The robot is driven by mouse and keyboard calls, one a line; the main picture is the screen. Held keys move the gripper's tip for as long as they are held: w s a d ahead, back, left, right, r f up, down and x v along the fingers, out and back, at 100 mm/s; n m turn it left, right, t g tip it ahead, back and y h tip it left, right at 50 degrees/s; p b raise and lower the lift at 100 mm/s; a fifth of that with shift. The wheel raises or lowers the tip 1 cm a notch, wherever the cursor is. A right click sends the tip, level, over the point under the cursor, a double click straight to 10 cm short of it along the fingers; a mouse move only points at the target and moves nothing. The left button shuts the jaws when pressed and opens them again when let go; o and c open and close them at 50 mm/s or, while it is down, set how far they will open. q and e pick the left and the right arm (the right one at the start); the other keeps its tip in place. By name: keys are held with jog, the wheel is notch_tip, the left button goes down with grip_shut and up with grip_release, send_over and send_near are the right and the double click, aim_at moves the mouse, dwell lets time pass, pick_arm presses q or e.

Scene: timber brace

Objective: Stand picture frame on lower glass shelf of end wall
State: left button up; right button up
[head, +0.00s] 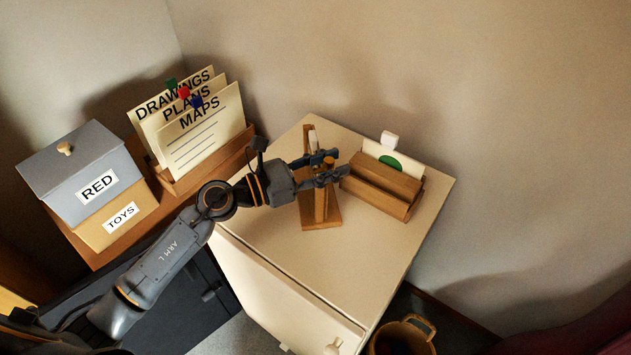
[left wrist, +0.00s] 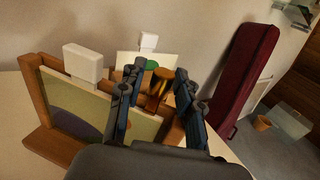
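The wooden picture frame (head: 320,215) stands upright on the cream cabinet top, its base towards the front. In the left wrist view the frame (left wrist: 36,100) shows its picture panel and a white block on top. My left gripper (head: 329,167) is at the frame's top, its fingers apart on either side of a small amber knob. In the left wrist view the left gripper (left wrist: 156,95) shows gaps beside this knob, and I cannot tell whether it touches. A greenish glass shelf (left wrist: 290,122) shows at the far right, apparently the lower one. My right gripper is out of view.
A wooden holder (head: 383,188) with a green-dotted card stands close right of the frame. File cards (head: 200,130) and a RED box (head: 85,175) stand left. A basket (head: 403,337) is below the cabinet. A dark red case (left wrist: 245,75) leans near the wall.

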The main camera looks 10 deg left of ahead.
pick_arm(q)
grip_shut()
jog(key=shift+r, duration=0.2)
